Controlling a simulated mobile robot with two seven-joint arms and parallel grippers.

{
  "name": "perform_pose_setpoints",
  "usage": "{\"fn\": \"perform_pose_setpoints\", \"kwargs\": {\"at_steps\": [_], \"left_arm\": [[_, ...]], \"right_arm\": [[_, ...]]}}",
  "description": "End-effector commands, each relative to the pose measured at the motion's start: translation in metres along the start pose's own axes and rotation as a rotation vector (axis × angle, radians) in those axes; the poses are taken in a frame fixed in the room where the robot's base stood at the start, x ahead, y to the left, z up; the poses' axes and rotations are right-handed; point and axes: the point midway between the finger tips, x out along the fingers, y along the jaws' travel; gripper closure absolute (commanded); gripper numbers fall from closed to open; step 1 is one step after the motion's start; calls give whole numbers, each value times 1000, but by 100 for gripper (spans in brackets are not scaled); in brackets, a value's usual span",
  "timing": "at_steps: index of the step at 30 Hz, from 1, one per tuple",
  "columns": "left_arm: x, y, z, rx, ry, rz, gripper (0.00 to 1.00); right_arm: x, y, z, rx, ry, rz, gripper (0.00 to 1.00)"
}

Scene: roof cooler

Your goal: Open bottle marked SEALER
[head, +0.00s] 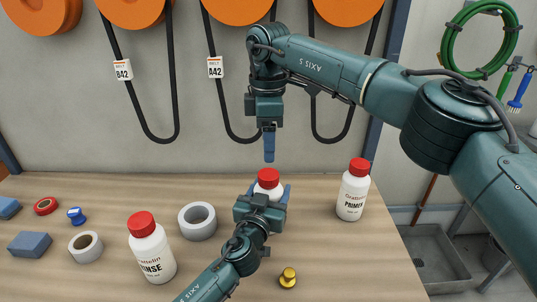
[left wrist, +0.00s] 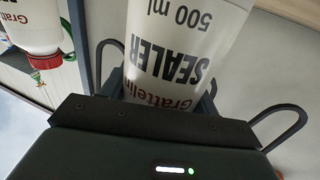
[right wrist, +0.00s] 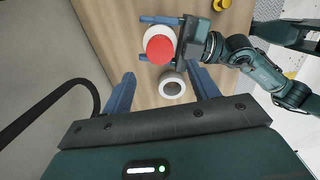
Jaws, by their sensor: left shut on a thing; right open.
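The bottle marked SEALER (left wrist: 185,60) is white with a red cap (head: 269,178). It stands upright on the table, and its cap is on. In the left wrist view its label reads upside down. My left gripper (head: 270,192) is shut around its body and hides most of it in the head view. My right gripper (head: 269,157) is open and empty, pointing down above the cap with a gap between. In the right wrist view the red cap (right wrist: 160,48) lies beyond the open right fingers (right wrist: 163,90).
A RINSE bottle (head: 152,255) stands left and a PRIMER bottle (head: 352,192) right, both red-capped. A grey tape roll (head: 197,221) is close left of my left gripper. A brass knobbed piece (head: 288,278) sits in front. Belts (head: 211,80) hang on the wall behind.

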Motion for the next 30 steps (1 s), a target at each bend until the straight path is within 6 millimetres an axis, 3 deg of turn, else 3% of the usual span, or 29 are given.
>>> {"fn": "perform_pose_setpoints", "kwargs": {"at_steps": [6, 10, 14, 24, 30], "left_arm": [[0, 0, 0, 0, -1, 0, 100], [0, 0, 0, 0, -1, 0, 100], [0, 0, 0, 0, -1, 0, 100], [0, 0, 0, 0, -1, 0, 100], [0, 0, 0, 0, -1, 0, 100]], "right_arm": [[0, 0, 0, 313, 1, -1, 40], [1, 0, 0, 413, 1, -1, 40], [10, 0, 1, 445, 0, -2, 40], [60, 0, 1, 443, -1, -2, 40], [77, 0, 0, 442, 1, -1, 40]]}}
